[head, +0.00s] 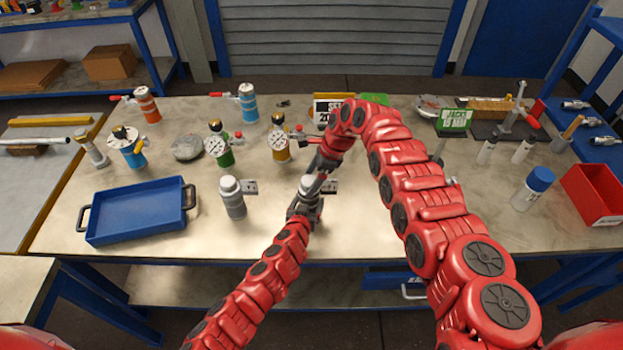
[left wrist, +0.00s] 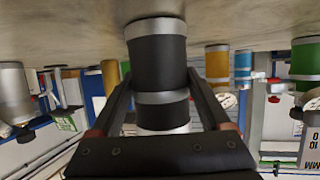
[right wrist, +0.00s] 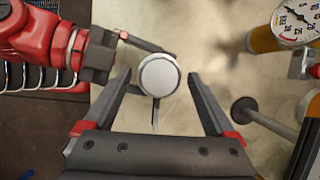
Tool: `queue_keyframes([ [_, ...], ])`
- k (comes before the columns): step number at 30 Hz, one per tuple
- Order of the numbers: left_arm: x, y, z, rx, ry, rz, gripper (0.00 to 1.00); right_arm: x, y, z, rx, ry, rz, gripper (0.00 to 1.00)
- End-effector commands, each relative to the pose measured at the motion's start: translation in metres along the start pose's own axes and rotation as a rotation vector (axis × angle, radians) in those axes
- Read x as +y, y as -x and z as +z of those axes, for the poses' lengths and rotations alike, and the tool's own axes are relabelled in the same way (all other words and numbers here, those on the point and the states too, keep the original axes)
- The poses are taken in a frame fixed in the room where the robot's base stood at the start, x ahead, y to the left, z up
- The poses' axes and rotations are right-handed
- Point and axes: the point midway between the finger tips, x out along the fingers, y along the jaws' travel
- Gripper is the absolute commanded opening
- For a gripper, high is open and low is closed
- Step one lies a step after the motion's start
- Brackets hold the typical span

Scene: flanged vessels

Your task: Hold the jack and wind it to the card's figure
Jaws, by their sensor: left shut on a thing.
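The jack (head: 308,184) is a small upright cylinder with a pale round top, standing at the front middle of the table. My left gripper (head: 305,208) is shut on its dark body (left wrist: 160,65), with one finger on each side. My right gripper (head: 320,168) is above it, pointing down. In the right wrist view the jack's white top (right wrist: 159,76) lies between the open fingers, with gaps on both sides.
A similar grey cylinder (head: 232,198) stands to the left, beside a blue tray (head: 140,238). Green (head: 222,155) and yellow (head: 280,148) cylinders with gauges stand behind. A red bin (head: 596,195) and blue-capped bottle (head: 533,190) are at right. The table's front edge is close.

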Motion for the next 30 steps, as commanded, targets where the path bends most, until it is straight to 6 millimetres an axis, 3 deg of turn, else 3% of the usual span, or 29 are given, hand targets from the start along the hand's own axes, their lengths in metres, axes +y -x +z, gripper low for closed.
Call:
queue_keyframes([
  [7, 0.0, 0.0, -0.001, 0.001, 0.0, 0.0, 0.0, 0.0, 0.001, 0.0, 0.0, 0.0, 0.0, 0.9],
  [11, 0.0, 0.0, -0.001, 0.001, 0.0, 0.0, 0.0, -0.001, 0.011, -0.001, 0.0, -0.002, 0.0, 0.9],
  [21, 0.0, 0.0, -0.001, 0.001, 0.0, -0.001, 0.0, -0.002, 0.083, 0.0, -0.002, 0.001, -0.005, 0.9],
  [30, -0.001, 0.0, 0.0, 0.0, -0.001, -0.001, 0.0, -0.001, 0.118, 0.0, -0.001, 0.0, -0.002, 0.9],
])
